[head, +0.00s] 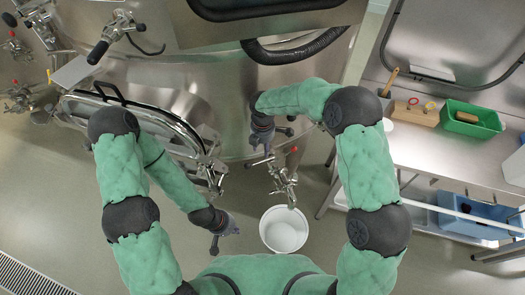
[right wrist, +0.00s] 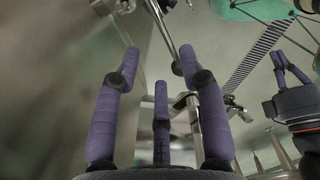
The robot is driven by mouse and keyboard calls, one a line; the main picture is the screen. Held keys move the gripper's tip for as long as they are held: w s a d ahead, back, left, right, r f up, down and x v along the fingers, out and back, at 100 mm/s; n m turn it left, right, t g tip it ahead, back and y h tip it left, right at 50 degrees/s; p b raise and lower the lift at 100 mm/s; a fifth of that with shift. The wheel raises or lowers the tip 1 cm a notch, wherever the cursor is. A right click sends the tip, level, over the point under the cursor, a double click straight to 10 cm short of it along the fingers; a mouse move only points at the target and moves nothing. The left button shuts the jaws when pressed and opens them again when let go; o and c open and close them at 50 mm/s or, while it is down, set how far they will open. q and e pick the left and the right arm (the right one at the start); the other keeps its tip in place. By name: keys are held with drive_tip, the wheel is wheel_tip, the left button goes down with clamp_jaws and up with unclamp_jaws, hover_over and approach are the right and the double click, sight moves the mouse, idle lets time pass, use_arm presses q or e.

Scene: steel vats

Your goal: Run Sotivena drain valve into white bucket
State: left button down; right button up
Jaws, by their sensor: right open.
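A white bucket (head: 284,240) stands upright on the floor below the large steel vat. A steel drain valve (head: 282,181) with a red knob sits at the vat's lower front, its lower end just above the bucket's far rim in the head view. My right gripper (head: 262,142) is open and empty beside the vat wall, up and left of the valve. Its spread purple fingers (right wrist: 158,75) show in the right wrist view, with steel pipework (right wrist: 195,118) behind them. My left gripper (head: 228,236) is low, left of the bucket, with its fingers apart and empty. I cannot read any name label.
The steel vat (head: 205,90) fills the back, with a hatch at its left. A blue bin (head: 475,215) sits underneath. The floor left of the bucket is clear.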

drive_tip(key=shift+s+f, duration=0.15)
drive_tip(key=shift+f, duration=0.3)
wheel_tip(320, 180, down, 6)
drive_tip(key=shift+f+b, duration=0.15)
drive_tip(key=shift+b, duration=0.75)
clamp_jaws()
